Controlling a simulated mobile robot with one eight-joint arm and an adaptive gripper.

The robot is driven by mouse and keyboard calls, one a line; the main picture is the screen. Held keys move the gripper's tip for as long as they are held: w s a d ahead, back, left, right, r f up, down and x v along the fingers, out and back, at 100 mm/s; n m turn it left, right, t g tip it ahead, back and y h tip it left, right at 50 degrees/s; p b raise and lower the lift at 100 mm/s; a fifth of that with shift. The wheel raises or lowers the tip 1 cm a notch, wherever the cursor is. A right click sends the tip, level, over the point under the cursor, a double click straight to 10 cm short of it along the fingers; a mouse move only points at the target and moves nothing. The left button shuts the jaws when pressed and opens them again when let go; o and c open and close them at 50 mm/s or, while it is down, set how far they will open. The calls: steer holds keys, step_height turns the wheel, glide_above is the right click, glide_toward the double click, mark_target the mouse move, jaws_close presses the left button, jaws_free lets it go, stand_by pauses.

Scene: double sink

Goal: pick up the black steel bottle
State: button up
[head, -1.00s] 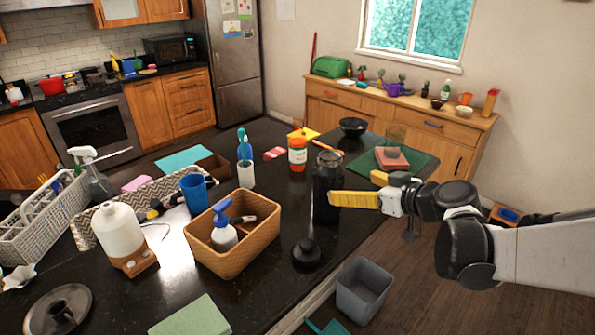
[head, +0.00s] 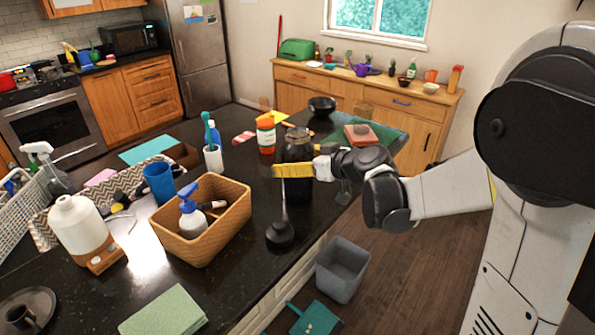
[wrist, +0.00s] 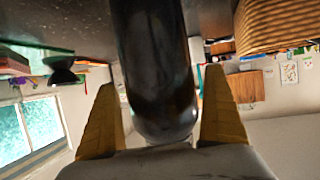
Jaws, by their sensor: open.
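The black steel bottle (head: 297,187) stands upright on the dark counter near its right edge in the head view. In the wrist view the bottle (wrist: 155,65) fills the middle, between the two yellow fingers of my gripper (wrist: 163,122). The fingers stand on either side of it with a narrow gap visible at each side. In the head view my gripper (head: 295,171) is at the upper part of the bottle, with one yellow finger across its front. The jaws are open around the bottle.
A wicker basket (head: 228,227) with a blue-topped pump bottle stands left of the bottle. A black round lid-like object (head: 280,236) lies in front. An orange-labelled jar (head: 266,136) and a toothbrush cup (head: 213,158) stand behind. A grey bin (head: 342,270) is on the floor.

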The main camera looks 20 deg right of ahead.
steer(key=c, duration=1.4)
steer(key=shift+c, duration=0.2)
steer(key=shift+r, duration=0.15)
